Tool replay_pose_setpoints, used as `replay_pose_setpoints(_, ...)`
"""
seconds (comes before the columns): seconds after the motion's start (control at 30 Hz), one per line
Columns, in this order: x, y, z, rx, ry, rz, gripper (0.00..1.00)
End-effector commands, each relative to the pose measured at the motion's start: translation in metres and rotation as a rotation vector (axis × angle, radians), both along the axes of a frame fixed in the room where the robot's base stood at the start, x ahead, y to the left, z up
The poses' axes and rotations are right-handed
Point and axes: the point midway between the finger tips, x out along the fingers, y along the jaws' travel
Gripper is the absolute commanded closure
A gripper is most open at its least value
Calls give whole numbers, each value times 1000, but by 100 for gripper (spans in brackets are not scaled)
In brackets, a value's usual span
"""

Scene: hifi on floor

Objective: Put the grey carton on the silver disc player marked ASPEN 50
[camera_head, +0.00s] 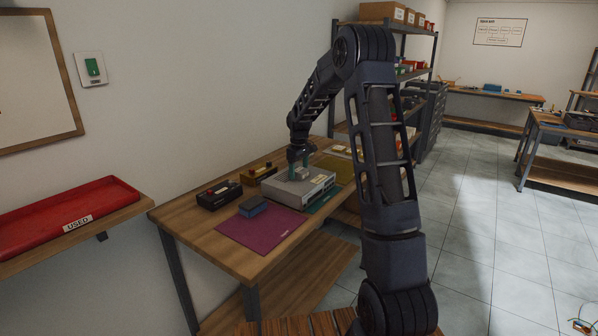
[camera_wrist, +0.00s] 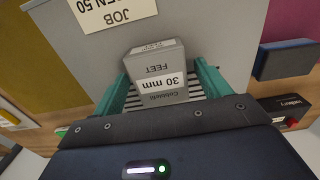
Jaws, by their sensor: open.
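The silver disc player (camera_head: 312,186) lies on the wooden workbench. In the wrist view its top (camera_wrist: 85,60) bears a label, upside down, reading JOB and partly "EN 50". The grey carton (camera_wrist: 157,70), marked "30 mm FEET", stands over the player's slotted vent and appears to rest on the top. My gripper (camera_head: 299,156) points down at the player. Its teal fingers stand apart on either side of the carton, which also shows between them in the wrist view (camera_wrist: 163,80). Small gaps show beside the carton, so I see no clear grip.
A blue box (camera_head: 253,206) lies on a purple mat (camera_head: 262,231) at the bench front. A black device (camera_head: 219,194) and a yellow-and-black item (camera_head: 262,175) stand left of the player. A red tray marked USED (camera_head: 65,208) sits on a shelf at left.

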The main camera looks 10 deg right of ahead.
Motion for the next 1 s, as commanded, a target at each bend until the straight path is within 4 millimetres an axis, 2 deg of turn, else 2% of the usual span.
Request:
replay_pose_setpoints(0.17,1,0,25,0,-4,0,24)
replay_pose_setpoints(0.5,0,0,90,0,-3,0,24)
replay_pose_setpoints(0.7,1,0,112,0,-1,0,24)
replay_pose_setpoints(0.83,-2,-1,119,0,-3,-3,24)
replay_pose_setpoints(1.0,-25,-7,139,-2,-26,-41,24)
